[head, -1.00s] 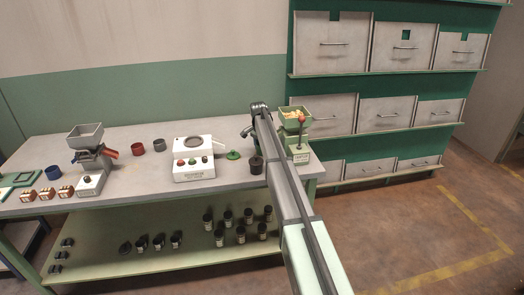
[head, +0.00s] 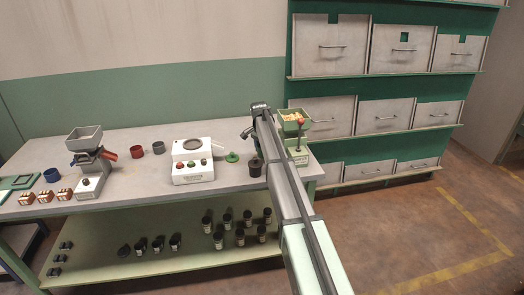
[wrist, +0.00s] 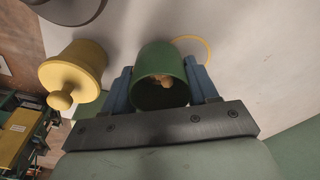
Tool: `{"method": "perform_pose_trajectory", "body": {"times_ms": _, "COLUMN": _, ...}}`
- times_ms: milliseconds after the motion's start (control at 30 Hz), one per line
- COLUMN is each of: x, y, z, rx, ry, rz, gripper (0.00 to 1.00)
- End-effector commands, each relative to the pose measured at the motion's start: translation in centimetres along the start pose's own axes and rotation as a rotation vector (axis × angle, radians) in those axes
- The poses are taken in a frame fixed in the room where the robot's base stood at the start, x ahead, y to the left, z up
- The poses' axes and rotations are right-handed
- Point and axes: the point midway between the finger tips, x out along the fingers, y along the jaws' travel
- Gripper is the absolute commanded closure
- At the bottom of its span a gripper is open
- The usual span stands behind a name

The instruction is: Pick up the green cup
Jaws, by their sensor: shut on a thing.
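The green cup (wrist: 157,60) is in the wrist view, between the two blue fingers of my gripper (wrist: 160,82). The fingers press on its opposite sides, and its open mouth faces the camera. A few brown, nut-like pieces show inside. In the head view my gripper (head: 247,131) is over the right part of the bench, near the green hopper. I cannot make out the held cup in the head view; the arm hides much of that spot. Whether the cup touches the bench is unclear.
A yellow lidded pot (wrist: 75,68) stands close beside the cup in the wrist view, and a yellow ring (wrist: 193,46) marks the pale surface. The head view shows a green hopper (head: 295,117), a dark pot (head: 255,167), a green knobbed piece (head: 232,157) and a white machine (head: 192,172).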

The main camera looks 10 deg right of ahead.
Motion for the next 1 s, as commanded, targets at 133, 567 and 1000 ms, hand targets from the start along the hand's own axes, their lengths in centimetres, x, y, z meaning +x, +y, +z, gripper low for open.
{"method": "perform_pose_trajectory", "body": {"times_ms": 133, "x": -3.5, "y": -0.3, "z": -0.6, "rx": 0.000, "ry": 0.001, "rz": -0.002, "gripper": 0.82}}
{"method": "perform_pose_trajectory", "body": {"times_ms": 567, "x": -10.8, "y": -0.2, "z": -1.5, "rx": 0.000, "ry": 0.000, "rz": 0.000, "gripper": 0.82}}
{"method": "perform_pose_trajectory", "body": {"times_ms": 1000, "x": -11.7, "y": -4.4, "z": 6.6, "rx": -0.096, "ry": -0.007, "rz": -0.001, "gripper": 0.82}}
